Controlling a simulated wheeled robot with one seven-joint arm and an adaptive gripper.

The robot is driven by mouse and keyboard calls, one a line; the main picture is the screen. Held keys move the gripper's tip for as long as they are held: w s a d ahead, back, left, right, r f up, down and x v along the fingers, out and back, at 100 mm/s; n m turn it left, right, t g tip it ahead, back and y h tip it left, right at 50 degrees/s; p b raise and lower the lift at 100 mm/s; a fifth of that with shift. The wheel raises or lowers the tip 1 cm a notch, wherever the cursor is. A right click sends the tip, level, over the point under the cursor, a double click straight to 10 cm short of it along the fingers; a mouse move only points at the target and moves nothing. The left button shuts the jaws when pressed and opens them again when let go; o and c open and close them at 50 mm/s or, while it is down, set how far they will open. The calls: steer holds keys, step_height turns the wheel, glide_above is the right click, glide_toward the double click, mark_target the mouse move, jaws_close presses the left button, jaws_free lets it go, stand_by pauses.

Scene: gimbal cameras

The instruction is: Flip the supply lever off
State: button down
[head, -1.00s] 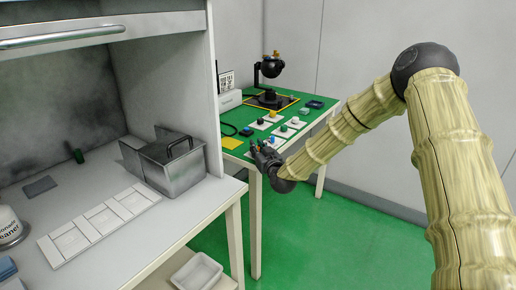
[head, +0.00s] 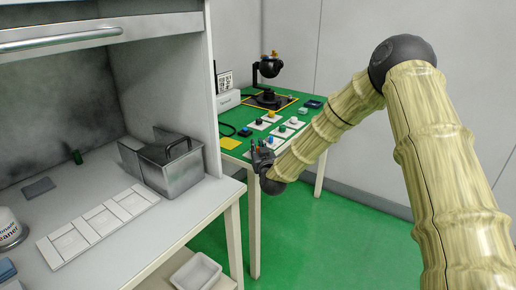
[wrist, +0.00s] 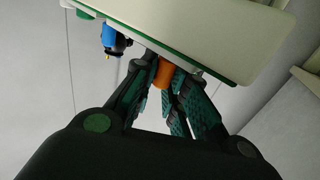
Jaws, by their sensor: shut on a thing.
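My gripper (wrist: 168,85) is at the front edge of the green-topped table. In the wrist view its two ribbed fingers close around an orange cylindrical piece (wrist: 165,73) beside the underside of a pale panel (wrist: 200,35). This orange piece may be the supply lever; no label is readable, and its lever position cannot be told. A blue knob-like part (wrist: 115,39) stands to its left, apart from the fingers. In the head view my gripper (head: 262,156) is small and its fingers point up, partly hiding the front of the table.
To the left, a white bench holds a metal box (head: 172,165). Open green floor lies below my arm.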

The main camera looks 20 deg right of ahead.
steer(key=shift+a+f, duration=0.1)
steer(key=shift+a, duration=0.3)
steer(key=c, duration=1.4)
jaws_free()
steer(key=s, duration=1.2)
steer(key=shift+a, duration=0.35)
steer(key=shift+f, duration=0.1)
